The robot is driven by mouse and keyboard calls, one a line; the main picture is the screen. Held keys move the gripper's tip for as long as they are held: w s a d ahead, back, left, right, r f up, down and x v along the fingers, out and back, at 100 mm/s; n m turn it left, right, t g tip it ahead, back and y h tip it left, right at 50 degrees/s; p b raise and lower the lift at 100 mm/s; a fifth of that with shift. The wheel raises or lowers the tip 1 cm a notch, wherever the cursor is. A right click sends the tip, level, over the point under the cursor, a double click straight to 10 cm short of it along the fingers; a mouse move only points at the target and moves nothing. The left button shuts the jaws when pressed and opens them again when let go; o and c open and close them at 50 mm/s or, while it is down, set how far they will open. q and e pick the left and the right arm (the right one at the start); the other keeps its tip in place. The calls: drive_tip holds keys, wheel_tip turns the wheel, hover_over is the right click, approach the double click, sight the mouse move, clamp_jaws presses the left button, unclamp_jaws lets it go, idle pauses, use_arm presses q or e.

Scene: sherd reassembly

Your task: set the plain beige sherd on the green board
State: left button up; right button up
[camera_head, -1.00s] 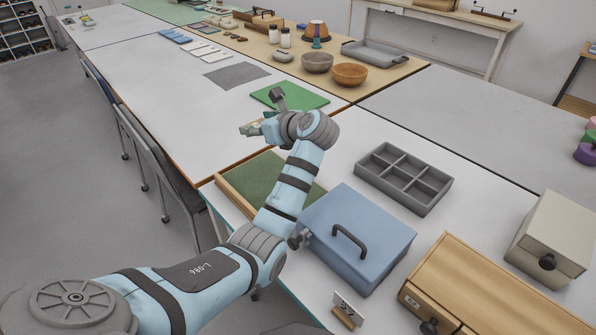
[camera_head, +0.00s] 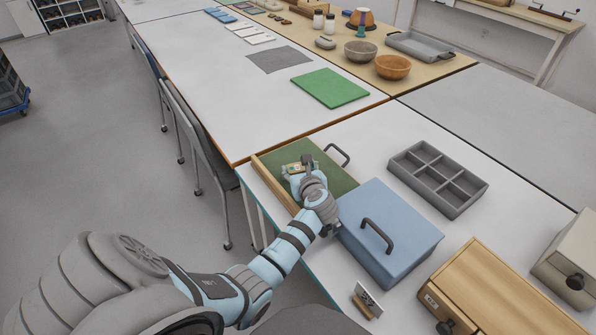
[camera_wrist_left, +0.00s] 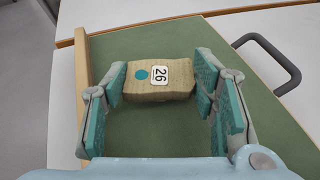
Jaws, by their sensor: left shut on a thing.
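The beige sherd (camera_wrist_left: 178,84) shows in the left wrist view, with a white label reading 26 and a teal dot on its upper face. My left gripper (camera_wrist_left: 155,92) is shut on it, with a teal-padded finger at each end. In the head view my left gripper (camera_head: 297,169) is over the green-lined wooden tray (camera_head: 338,180). I cannot tell whether the sherd touches the tray lining. The green board (camera_head: 332,88) lies flat and bare on the white table beyond the tray. My right gripper is not in view.
A blue box with a handle (camera_head: 392,228) stands right beside my left forearm. A grey compartment tray (camera_head: 438,178) lies farther right. A dark handle (camera_head: 338,152) rises at the tray's far side. A grey mat (camera_head: 280,60) lies left of the green board, with bare white table around both.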

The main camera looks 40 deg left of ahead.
use_arm(q)
drive_tip(key=shift+w+f, duration=0.1)
drive_tip(key=shift+f, duration=0.15)
drive_tip(key=shift+f, duration=0.15)
drive_tip(key=o, duration=1.3)
drive_tip(key=shift+r, duration=0.3)
drive_tip(key=p+v, duration=0.2)
drive_tip(key=v, duration=0.9)
drive_tip(key=shift+d+p, duration=0.15)
drive_tip(key=shift+p, duration=0.2)
drive_tip(key=shift+s+d+r, duration=0.1)
drive_tip(key=shift+s+d, duration=0.1)
drive_tip(key=shift+s, duration=0.15)
